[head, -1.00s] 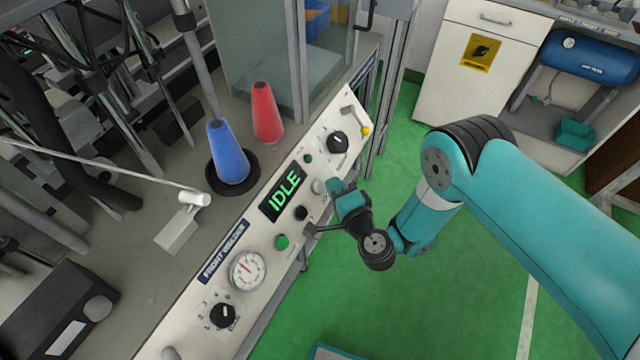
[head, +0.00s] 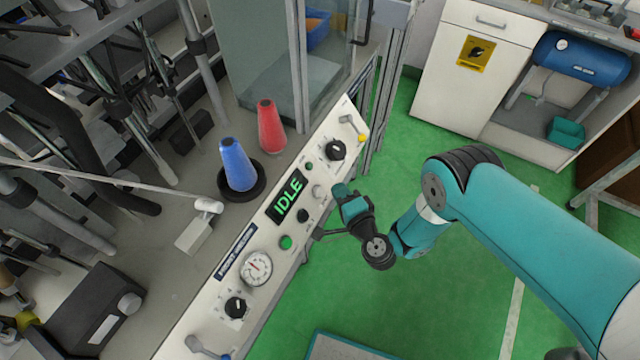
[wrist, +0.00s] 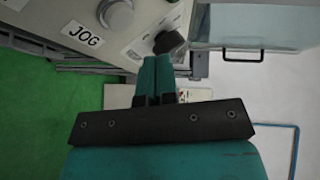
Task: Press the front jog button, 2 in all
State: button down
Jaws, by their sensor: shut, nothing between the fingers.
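The slanted front control panel (head: 208,312) carries a display (head: 285,197) reading IDLE in green. A round grey button (head: 318,191) sits beside the display. In the wrist view a grey round button (wrist: 116,14) stands next to a JOG label (wrist: 83,35); the picture's top edge cuts it. My gripper (head: 339,188) is beside the panel's outer edge, just right of the grey button and apart from it. In the wrist view my gripper (wrist: 158,62) has its teal fingers together with nothing between them. The button lies up and left of the fingertips there.
A green button (head: 286,242), a black button (head: 303,215), a black knob (head: 335,150) and a gauge (head: 256,268) share the panel. A blue cone (head: 238,165) and a red cone (head: 270,127) stand behind it. Green floor (head: 440,290) is open to the right.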

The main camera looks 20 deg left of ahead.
jog(key=d+r+p, duration=0.2)
jog(key=p, duration=0.3)
jog(key=shift+s, duration=0.15)
jog(key=shift+f, duration=0.1)
dwell(0.8)
